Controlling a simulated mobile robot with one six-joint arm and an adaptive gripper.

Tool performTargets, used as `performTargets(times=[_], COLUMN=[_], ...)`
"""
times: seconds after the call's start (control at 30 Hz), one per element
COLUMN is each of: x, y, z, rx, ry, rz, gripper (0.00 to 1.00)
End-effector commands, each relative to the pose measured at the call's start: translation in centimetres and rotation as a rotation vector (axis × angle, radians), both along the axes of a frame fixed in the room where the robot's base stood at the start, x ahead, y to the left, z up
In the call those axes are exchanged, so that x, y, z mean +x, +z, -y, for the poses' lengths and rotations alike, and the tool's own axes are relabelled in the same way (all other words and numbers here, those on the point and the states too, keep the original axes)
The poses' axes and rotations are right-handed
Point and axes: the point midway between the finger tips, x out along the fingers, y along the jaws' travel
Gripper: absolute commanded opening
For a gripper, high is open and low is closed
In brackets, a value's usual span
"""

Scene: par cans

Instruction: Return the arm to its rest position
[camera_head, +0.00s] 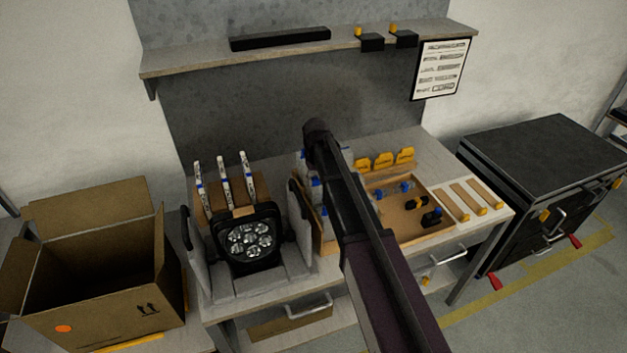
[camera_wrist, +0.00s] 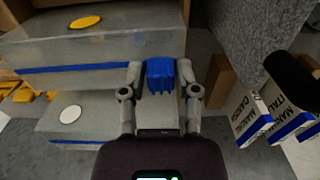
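My arm (camera_head: 375,230) reaches up from the lower right in the head view and across the bench. My gripper is hidden behind it there. In the wrist view my gripper (camera_wrist: 160,70) is open, with one finger on each side of a small blue piece (camera_wrist: 160,77). Narrow gaps show between the fingers and the blue piece, so it does not look clamped. Grey blocks with blue bands (camera_wrist: 80,68) lie to the left of the fingers. A black lamp with several lenses (camera_head: 250,240) sits in a grey cradle on the bench, left of my arm.
A wooden tray (camera_head: 425,238) with small parts is right of my arm. White manuals (camera_head: 222,180) stand behind the lamp. A shelf (camera_head: 190,65) hangs above the bench. An open cardboard box (camera_head: 110,315) is at left, a black cabinet (camera_head: 545,145) at right.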

Motion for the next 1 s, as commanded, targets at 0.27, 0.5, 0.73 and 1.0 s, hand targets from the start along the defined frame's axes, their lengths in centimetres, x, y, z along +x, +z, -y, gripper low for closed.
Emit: performTargets(times=[0.27,0.5,0.73,1.0], x=[0.1,0.1,0.1,0.1], y=[0.0,0.2,1.8,5.6], z=[0.4,0.4,0.4,0.4], rx=[0.0,0.0,0.0,0.0], ry=[-0.005,-0.005,-0.004,-0.004], rz=[0.0,0.0,0.0,0.0], gripper=[0.69,0.69,0.69,0.69])
